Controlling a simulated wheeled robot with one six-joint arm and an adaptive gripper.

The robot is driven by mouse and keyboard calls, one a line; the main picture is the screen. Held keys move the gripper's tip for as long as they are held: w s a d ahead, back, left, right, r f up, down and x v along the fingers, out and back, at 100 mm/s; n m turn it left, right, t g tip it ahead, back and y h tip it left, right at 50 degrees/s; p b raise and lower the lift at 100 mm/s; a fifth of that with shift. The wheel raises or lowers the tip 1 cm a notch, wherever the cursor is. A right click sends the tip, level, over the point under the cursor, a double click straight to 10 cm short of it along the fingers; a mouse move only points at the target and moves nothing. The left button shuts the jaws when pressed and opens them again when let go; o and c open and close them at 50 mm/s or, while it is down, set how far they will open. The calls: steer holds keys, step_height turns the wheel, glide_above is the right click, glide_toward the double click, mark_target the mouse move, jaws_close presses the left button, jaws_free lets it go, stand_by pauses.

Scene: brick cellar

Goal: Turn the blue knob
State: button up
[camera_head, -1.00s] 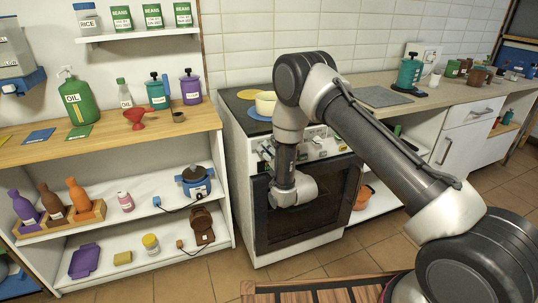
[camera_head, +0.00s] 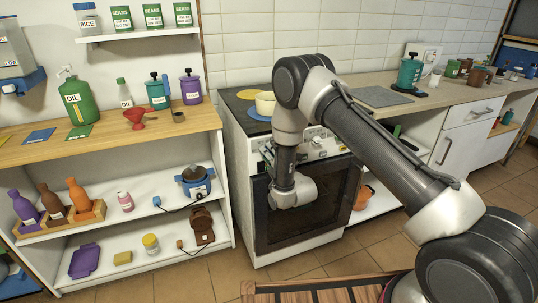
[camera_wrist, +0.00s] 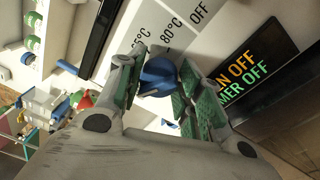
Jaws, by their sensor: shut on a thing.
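The blue knob (camera_wrist: 158,76) shows in the wrist view on the white control panel of the stove (camera_wrist: 150,40). Printed marks reading "80°C" and "OFF" are beside it. My gripper (camera_wrist: 162,88) has its green-padded fingers on both sides of the knob and is shut on it. In the head view my gripper (camera_head: 266,152) is at the left part of the stove front (camera_head: 300,220). The knob cannot be made out there.
A black panel (camera_wrist: 250,70) with orange and green lettering is right of the knob in the wrist view. A wooden-topped shelf (camera_head: 110,135) with bottles and jars stands left of the stove. The counter (camera_head: 440,90) runs to the right.

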steer(key=m, duration=0.3)
steer(key=shift+f+m, duration=0.1)
steer(key=shift+m, duration=0.3)
steer(key=m, duration=0.3)
steer(key=shift+f+m+t, duration=0.1)
steer(key=shift+m+t, duration=0.3)
steer(key=m, duration=0.4)
steer(key=shift+a+h, duration=0.1)
steer(key=shift+h, duration=0.3)
steer(key=m, duration=0.4)
steer(key=shift+h, duration=0.3)
steer(key=m, duration=0.6)
steer(key=shift+s+a+m+h, duration=0.1)
steer(key=shift+a+m+h, duration=0.1)
steer(key=shift+m+h, duration=0.15)
steer(key=m, duration=0.6)
steer(key=shift+h, duration=0.35)
steer(key=shift+m, duration=0.25)
